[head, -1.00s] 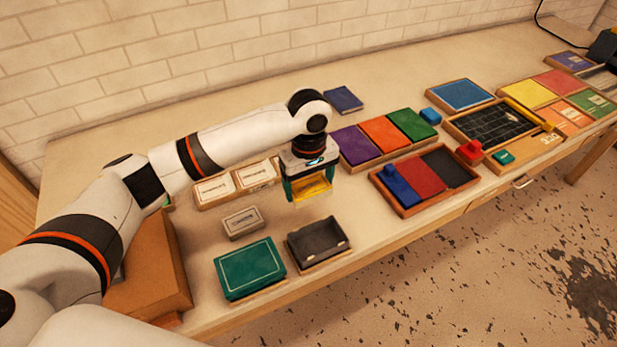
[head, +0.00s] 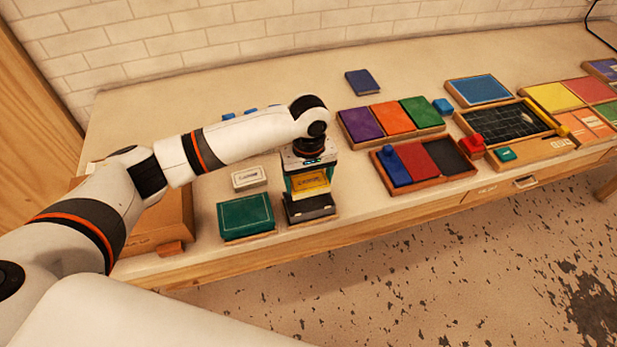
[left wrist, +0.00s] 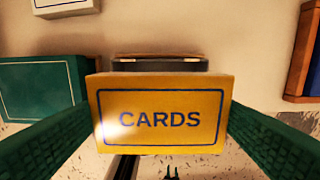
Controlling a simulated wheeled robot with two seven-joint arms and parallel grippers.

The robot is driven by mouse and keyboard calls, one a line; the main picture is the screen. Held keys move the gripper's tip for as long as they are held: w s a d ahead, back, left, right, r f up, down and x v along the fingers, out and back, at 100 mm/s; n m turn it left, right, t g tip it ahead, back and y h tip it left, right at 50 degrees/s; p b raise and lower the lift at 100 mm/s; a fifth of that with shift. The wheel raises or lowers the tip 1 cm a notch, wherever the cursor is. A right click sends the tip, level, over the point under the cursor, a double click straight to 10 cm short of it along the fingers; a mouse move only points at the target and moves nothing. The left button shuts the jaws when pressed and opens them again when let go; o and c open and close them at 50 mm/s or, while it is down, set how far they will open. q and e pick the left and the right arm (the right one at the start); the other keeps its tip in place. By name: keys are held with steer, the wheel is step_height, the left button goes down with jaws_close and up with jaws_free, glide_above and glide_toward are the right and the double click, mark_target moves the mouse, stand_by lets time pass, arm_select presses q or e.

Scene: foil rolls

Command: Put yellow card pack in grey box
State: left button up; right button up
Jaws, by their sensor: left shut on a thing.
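The yellow card pack (head: 311,182) is held between the fingers of my left gripper (head: 311,185). In the left wrist view the yellow pack (left wrist: 160,115), marked CARDS, sits between the two green fingers, and the gripper is shut on it. The grey box (head: 310,209) is dark and open-topped. In the head view the pack is just above it and hides part of it. In the left wrist view the grey box (left wrist: 158,64) shows only as a strip behind the pack. My right gripper is not in view.
A green box (head: 246,216) stands just left of the grey box, with a small white pack (head: 249,178) behind it. A cardboard box (head: 171,220) is farther left. A tray with blue, red and dark sections (head: 424,163) lies to the right. The table's front edge is close.

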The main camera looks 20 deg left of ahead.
arm_select(q)
step_height(320, 180, down, 2)
steer(key=shift+f+b, duration=0.1)
steer(key=shift+b, duration=0.9)
steer(key=shift+f+b, duration=0.65)
steer(key=shift+b, duration=0.25)
steer(key=shift+r+p, duration=0.15)
steer(key=shift+p, duration=0.45)
steer(key=shift+f, duration=0.25)
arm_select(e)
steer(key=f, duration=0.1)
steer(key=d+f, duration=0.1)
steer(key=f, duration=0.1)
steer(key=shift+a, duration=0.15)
arm_select(q)
steer(key=o, duration=1)
steer(key=shift+o, duration=0.2)
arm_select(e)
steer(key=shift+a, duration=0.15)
